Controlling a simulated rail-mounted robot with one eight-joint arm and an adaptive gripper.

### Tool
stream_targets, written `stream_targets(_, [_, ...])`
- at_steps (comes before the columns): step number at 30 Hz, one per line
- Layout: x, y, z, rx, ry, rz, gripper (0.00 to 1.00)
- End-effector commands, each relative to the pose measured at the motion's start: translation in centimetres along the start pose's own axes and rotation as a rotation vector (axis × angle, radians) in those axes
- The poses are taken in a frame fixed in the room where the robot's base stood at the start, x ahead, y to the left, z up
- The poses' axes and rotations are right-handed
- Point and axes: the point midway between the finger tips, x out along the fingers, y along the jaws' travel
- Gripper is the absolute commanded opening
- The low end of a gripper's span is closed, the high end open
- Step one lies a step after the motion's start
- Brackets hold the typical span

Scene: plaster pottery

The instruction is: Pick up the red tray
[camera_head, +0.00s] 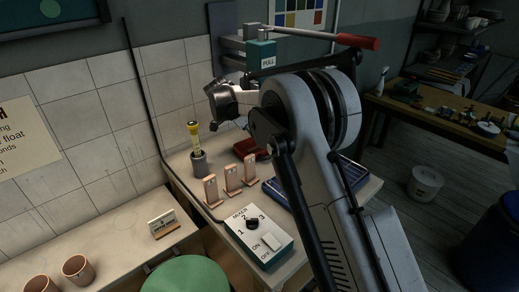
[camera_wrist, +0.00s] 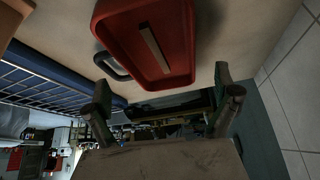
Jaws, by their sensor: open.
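The red tray (camera_head: 247,149) lies on the worktable near the wall, partly hidden behind my arm in the head view. In the wrist view the red tray (camera_wrist: 178,73) fills the upper middle. A pale bar (camera_wrist: 154,48) lies along its inside, and a dark looped handle (camera_wrist: 111,67) is at its left side. My gripper (camera_wrist: 162,88) is open, its two fingers spread wide below the tray in that view. Nothing shows between the fingertips, and the gripper appears apart from the tray. In the head view the fingers are not clearly visible.
A blue slotted tray (camera_head: 354,174) lies right of the red tray, partly behind my arm. Several pinkish upright pieces (camera_head: 232,179) and a grey cup (camera_head: 199,163) with a yellow-topped tool stand left. A control box (camera_head: 259,234) is in front. A red-handled press (camera_head: 262,54) stands behind.

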Motion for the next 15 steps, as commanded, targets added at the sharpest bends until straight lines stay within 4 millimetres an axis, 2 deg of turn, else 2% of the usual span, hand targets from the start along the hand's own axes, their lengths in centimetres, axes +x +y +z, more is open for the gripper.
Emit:
stream_targets(5, [0.9,0.0,0.0,0.001,0.0,0.0,0.96])
stream_targets(15, [5.3,0.0,0.0,0.0,0.0,0.0,0.96])
